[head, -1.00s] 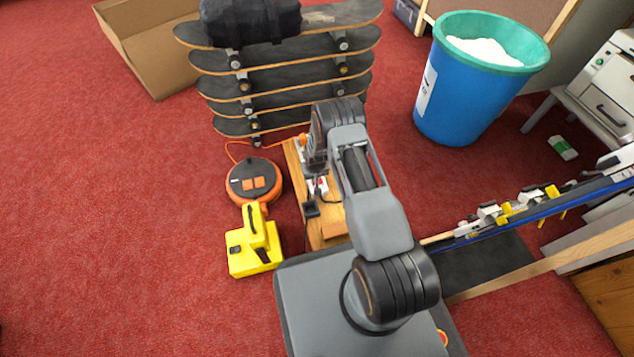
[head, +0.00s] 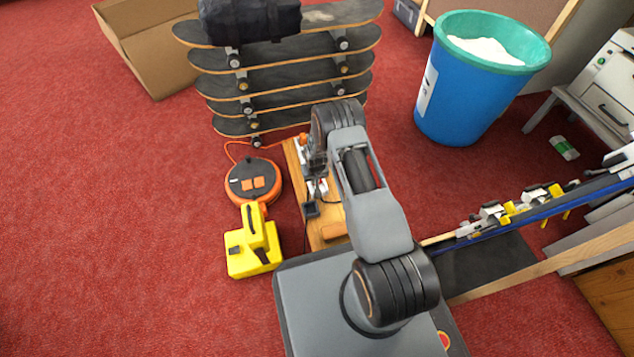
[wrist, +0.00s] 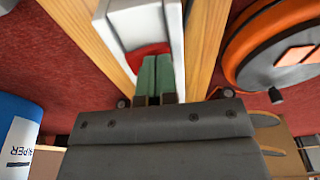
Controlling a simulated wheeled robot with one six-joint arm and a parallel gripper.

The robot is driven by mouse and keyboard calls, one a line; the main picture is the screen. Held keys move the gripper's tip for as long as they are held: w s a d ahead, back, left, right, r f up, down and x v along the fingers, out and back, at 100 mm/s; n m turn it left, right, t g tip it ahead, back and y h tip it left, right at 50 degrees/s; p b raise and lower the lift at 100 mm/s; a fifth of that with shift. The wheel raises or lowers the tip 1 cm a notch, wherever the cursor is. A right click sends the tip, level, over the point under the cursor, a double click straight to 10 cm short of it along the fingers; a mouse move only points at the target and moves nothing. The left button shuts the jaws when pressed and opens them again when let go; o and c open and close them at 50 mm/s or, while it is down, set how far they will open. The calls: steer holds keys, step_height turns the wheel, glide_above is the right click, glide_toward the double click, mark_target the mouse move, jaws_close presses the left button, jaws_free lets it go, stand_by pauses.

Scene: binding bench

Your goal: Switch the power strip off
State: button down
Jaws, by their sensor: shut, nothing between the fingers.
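The power strip shows in the wrist view as a white block (wrist: 120,28) with a red rocker switch (wrist: 152,50) at its near end, on a wooden surface. My gripper (wrist: 157,62) is shut and empty, its green fingertips over the red switch and overlapping it. I cannot tell whether they touch or press it, nor which way the switch is tilted. In the head view the strip is a small white shape (head: 322,188) on the wooden bench, partly hidden by my gripper and arm. The switch is not visible there.
A black plug-like block (head: 311,209) sits on the wooden bench (head: 318,240). An orange and black cable reel (head: 240,183) and a yellow case (head: 240,252) lie left. Stacked skateboards (head: 290,65) stand behind. A blue bin (head: 465,95) stands right. Red carpet left is clear.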

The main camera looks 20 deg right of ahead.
steer(key=shift+r+p, duration=2.3)
steer(key=shift+r, duration=1.2)
steer(key=s+r+p, duration=0.3)
steer(key=r+p, duration=0.7)
steer(key=r, duration=1.4)
steer(key=s+r+p, duration=0.2)
steer(key=r+p, duration=0.7)
steer(key=r, duration=1.4)
steer(key=s+r+t+p, duration=0.1)
steer(key=s+r+p, duration=0.8)
steer(key=r, duration=0.6)
steer(key=s+r+p, duration=0.9)
steer(key=s+r, duration=0.2)
steer(key=r, duration=0.5)
steer(key=shift+s+a+r+t, duration=0.15)
steer(key=shift+s+t, duration=0.15)
steer(key=shift+t, duration=0.1)
